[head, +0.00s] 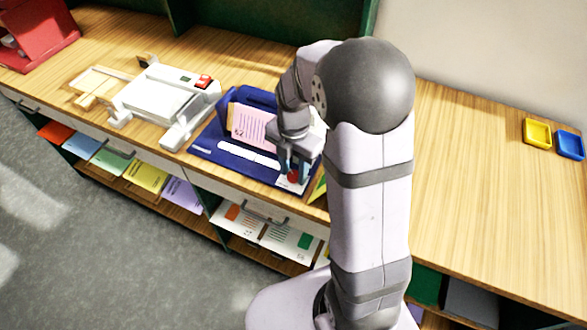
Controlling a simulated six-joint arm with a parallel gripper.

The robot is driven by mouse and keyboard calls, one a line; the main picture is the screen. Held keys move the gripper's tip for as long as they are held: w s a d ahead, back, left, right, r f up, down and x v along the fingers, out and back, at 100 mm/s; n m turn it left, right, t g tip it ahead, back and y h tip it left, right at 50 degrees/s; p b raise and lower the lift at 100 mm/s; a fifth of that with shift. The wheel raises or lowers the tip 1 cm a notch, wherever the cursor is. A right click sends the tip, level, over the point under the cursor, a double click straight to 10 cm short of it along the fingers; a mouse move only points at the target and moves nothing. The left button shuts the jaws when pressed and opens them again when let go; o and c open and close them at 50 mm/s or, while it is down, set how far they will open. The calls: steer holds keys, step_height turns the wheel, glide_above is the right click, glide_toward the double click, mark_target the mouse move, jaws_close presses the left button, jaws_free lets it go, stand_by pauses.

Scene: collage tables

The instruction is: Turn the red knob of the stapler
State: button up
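A blue device (208,142), which looks like the stapler, lies on the wooden table left of my arm. A pink printed sheet (248,126) leans in it, with a white strip in front. The red knob (292,177) sits on a pale plate at the device's front right corner. My gripper (293,173) points down there, one finger on each side of the knob. I cannot tell whether the fingers touch the knob or stand slightly apart from it. My arm hides the device's right side.
A white machine (160,95) with a red part stands to the left, beside a small wooden frame (97,86). A red object (38,35) is at the far left. Yellow (537,133) and blue (570,144) trays lie far right. The table right of my arm is mostly clear. Shelves with papers are below.

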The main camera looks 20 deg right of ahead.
mark_target(294, 175)
steer(key=c, duration=0.6)
steer(key=shift+m+p, duration=0.45)
steer(key=shift+m, duration=1.15)
steer(key=o, duration=1)
steer(key=shift+o, duration=0.2)
steer(key=shift+r, duration=0.1)
steer(key=shift+r+b, duration=0.65)
steer(key=shift+r, duration=2.95)
steer(key=shift+c, duration=0.2)
